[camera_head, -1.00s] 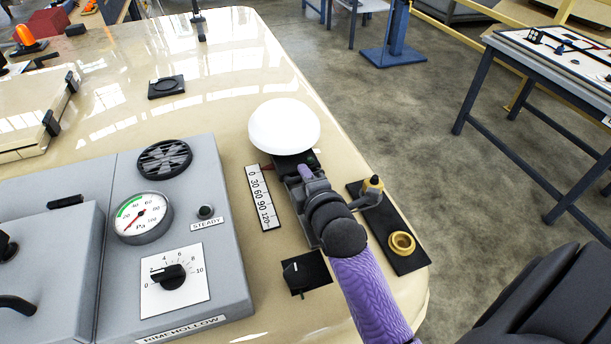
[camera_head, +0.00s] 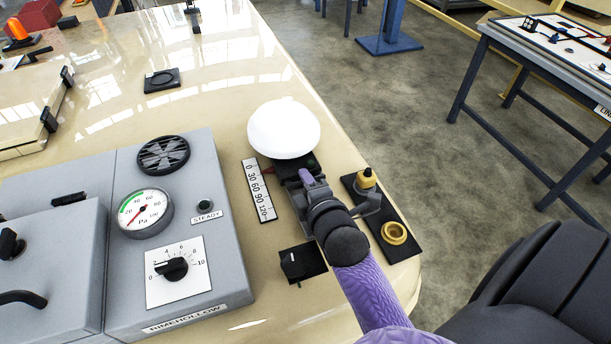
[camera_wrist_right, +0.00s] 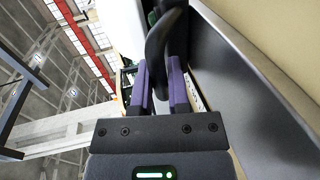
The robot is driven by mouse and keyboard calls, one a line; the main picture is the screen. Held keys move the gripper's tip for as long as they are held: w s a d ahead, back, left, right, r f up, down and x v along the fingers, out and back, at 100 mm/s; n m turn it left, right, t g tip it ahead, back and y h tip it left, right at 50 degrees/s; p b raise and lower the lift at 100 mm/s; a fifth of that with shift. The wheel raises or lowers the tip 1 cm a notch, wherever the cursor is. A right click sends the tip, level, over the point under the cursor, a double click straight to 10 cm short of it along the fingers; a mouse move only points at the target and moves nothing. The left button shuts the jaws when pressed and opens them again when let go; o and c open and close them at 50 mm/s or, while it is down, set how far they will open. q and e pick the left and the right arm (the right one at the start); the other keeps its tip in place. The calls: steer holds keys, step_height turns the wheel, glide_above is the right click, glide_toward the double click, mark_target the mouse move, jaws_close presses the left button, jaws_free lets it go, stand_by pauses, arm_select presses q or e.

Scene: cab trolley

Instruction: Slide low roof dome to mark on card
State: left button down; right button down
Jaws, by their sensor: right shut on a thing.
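The low roof dome (camera_head: 284,128) is white and round and sits near the right edge of the cream surface. A white card (camera_head: 259,191) with the marks 0, 30, 60, 90 and 120 lies to the left of its dark track. My right gripper (camera_head: 304,178) is at the near side of the dome. In the right wrist view its purple fingers (camera_wrist_right: 160,92) are closed around a dark curved part below the white dome. My left gripper is not in view.
A grey panel with a gauge (camera_head: 146,213) and a knob (camera_head: 173,267) stands to the left. A black plate with a brass ring (camera_head: 394,233) lies right of my arm. A black knob (camera_head: 301,262) sits close to my wrist.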

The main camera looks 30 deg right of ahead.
steer(key=c, duration=0.6)
jaws_free()
steer(key=shift+c, duration=0.2)
steer(key=p+v, duration=0.2)
steer(key=v, duration=0.8)
steer(key=shift+f, duration=0.1)
